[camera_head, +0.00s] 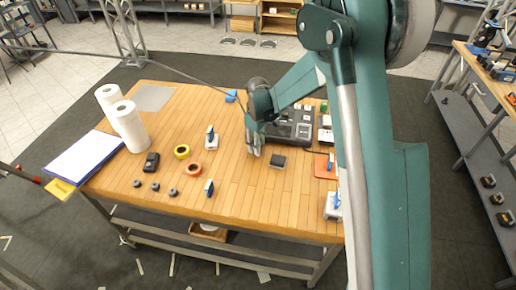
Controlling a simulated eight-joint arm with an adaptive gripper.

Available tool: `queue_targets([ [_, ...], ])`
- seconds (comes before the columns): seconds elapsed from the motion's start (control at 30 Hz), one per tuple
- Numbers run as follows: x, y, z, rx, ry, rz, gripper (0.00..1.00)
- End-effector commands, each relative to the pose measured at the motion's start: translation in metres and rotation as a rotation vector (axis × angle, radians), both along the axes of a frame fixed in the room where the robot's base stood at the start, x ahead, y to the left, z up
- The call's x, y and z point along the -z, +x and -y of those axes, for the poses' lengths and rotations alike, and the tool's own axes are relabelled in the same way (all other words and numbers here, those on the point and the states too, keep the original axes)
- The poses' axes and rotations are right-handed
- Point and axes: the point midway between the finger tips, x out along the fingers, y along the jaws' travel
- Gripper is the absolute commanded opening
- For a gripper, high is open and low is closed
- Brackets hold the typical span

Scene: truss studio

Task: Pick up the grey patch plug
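My gripper (254,152) points down above the middle of the wooden workbench (235,185). Its fingers look close together, but they are too small to tell whether they are open or shut. A small dark grey block (278,161) lies on the bench just to the right of the fingertips, apart from them in the picture. Several small dark grey round pieces, one of them here (155,187), lie near the front left of the bench. I cannot tell which of these is the grey patch plug.
Yellow tape (182,152) and orange tape (194,170) rolls lie left of my gripper, near a black device (151,162). Paper rolls (127,125) and a white pad (84,158) are at left. A black case (291,128) stands behind my gripper. The front middle is mostly clear.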

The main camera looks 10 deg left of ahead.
Motion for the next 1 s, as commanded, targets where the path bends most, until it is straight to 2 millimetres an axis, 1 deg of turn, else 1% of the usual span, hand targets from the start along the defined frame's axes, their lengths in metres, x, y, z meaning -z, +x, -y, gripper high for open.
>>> queue_targets([
  [0.5, 0.0000, -0.0002, 0.0000, 0.000, 0.000, 0.000, 0.33],
  [0.57, 0.0000, -0.0003, 0.0001, 0.000, 0.000, 0.000, 0.26],
  [0.73, 0.0000, -0.0003, 0.0001, 0.000, 0.000, 0.000, 0.04],
  [1.0, -0.0001, -0.0003, 0.0001, 0.000, 0.000, 0.000, 0.03],
])
